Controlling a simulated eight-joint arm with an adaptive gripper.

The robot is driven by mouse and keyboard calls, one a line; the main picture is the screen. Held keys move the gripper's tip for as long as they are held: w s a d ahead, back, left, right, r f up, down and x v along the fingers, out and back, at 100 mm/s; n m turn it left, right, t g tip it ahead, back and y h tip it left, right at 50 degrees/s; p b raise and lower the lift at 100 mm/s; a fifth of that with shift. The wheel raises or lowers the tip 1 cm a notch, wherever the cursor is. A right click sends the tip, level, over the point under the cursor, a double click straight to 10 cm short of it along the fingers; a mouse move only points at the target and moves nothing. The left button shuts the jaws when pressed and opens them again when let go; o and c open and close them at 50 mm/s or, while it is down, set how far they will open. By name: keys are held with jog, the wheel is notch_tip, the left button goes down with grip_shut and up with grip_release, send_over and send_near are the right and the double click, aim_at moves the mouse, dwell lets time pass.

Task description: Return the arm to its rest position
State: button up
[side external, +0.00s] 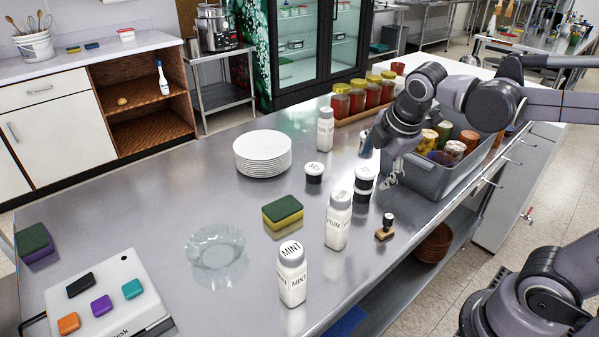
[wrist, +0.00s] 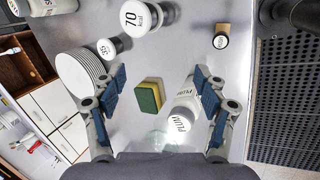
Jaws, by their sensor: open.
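My gripper (side external: 392,176) hangs above the steel counter (side external: 190,170), near the left wall of the grey crate. In the wrist view my gripper (wrist: 158,95) has its two blue-padded fingers spread wide, with nothing held between them. Below and beyond the fingers in that view are the yellow-green sponge (wrist: 149,96) and a white bottle marked PLUM (wrist: 184,112). The right finger overlaps part of the bottle in the picture; the fingers look higher than these things. My arm (side external: 440,92) reaches in from the right.
The grey crate (side external: 408,178) holds several jars. Red jars (side external: 357,98) line the back.

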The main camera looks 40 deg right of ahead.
jog(key=w+d+f+n+g+h, duration=0.1)
jog(key=w+d+n, duration=0.3)
jog(key=n, duration=0.6)
jog(key=shift+w+f+g+h, duration=0.4)
jog(key=shift+w+f, duration=0.2)
